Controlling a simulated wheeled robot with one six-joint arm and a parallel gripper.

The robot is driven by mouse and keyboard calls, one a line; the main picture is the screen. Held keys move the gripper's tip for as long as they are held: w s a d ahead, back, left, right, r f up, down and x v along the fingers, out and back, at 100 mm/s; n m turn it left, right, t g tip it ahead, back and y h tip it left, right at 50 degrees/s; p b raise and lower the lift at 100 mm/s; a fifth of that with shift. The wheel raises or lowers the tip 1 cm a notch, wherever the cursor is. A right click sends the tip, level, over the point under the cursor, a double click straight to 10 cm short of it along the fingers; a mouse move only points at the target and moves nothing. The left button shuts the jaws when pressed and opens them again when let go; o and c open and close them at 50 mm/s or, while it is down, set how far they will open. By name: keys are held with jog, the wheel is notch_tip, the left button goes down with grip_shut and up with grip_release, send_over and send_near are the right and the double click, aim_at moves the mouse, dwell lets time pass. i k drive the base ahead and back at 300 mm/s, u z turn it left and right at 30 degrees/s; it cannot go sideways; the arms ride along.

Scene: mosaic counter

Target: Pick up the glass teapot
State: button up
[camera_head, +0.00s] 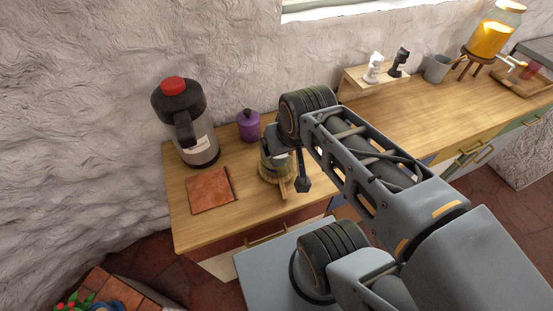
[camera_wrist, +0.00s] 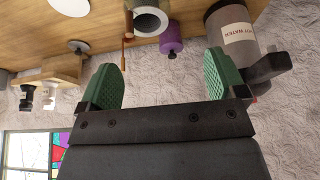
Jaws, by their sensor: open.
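What looks like the glass teapot (camera_head: 272,171), a small greenish vessel with a wooden handle, stands on the wooden counter in the head view, partly hidden by my arm's end. In the wrist view, a round grey-green vessel with a pale inside (camera_wrist: 150,20) and a wooden handle is at the top edge, cut off by the frame. My gripper (camera_wrist: 165,75) shows there with its two green-padded fingers wide apart and nothing between them. The vessel lies beyond the fingertips, apart from them. In the head view, the fingers are only partly visible.
A purple jar (camera_head: 248,125) stands close behind the teapot. A hot water dispenser (camera_head: 198,145) with a red top is to the left. A terracotta tile (camera_head: 210,190) lies in front of it. A wooden shelf (camera_head: 352,82) with two figurines and a grey cup (camera_head: 437,68) are farther right.

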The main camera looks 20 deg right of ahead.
aim_at(273, 168)
jog(key=k, duration=1)
jog(key=u, duration=0.9)
jog(key=i, duration=0.6)
jog(key=z, duration=1.1)
